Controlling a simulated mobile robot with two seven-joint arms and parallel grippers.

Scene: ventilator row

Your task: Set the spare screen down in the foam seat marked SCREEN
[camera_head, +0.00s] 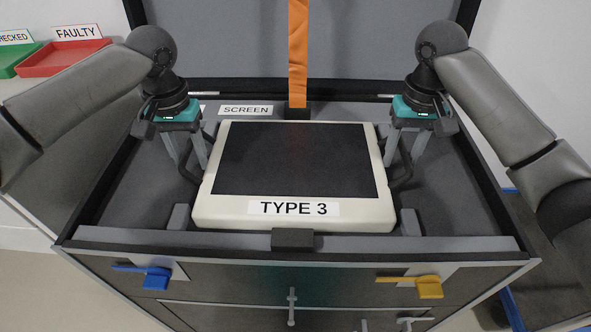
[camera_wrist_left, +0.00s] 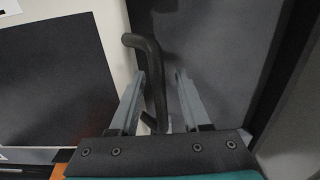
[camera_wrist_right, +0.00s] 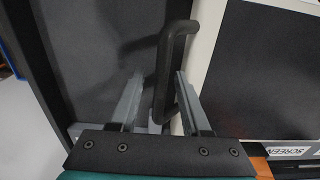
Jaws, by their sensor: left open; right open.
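The spare screen (camera_head: 292,212), a cream panel with a dark face labelled TYPE 3, lies flat, face up, in the open case by the SCREEN label (camera_head: 245,110). The foam seat is mostly hidden beneath it, so I cannot tell how deep it sits. My left gripper (camera_head: 193,160) is open at the screen's left side, its fingers on either side of the dark left handle (camera_wrist_left: 152,60). My right gripper (camera_head: 402,158) is open at the right side, its fingers on either side of the right handle (camera_wrist_right: 166,65). Neither gripper is closed on a handle.
Grey foam blocks (camera_head: 180,217) flank the screen's front corners. An orange strap (camera_head: 298,55) hangs from the raised lid (camera_head: 375,45). Blue (camera_head: 156,279) and yellow (camera_head: 430,287) latches are on the front. A red FAULTY tray (camera_head: 62,58) and a green tray (camera_head: 18,62) stand at left.

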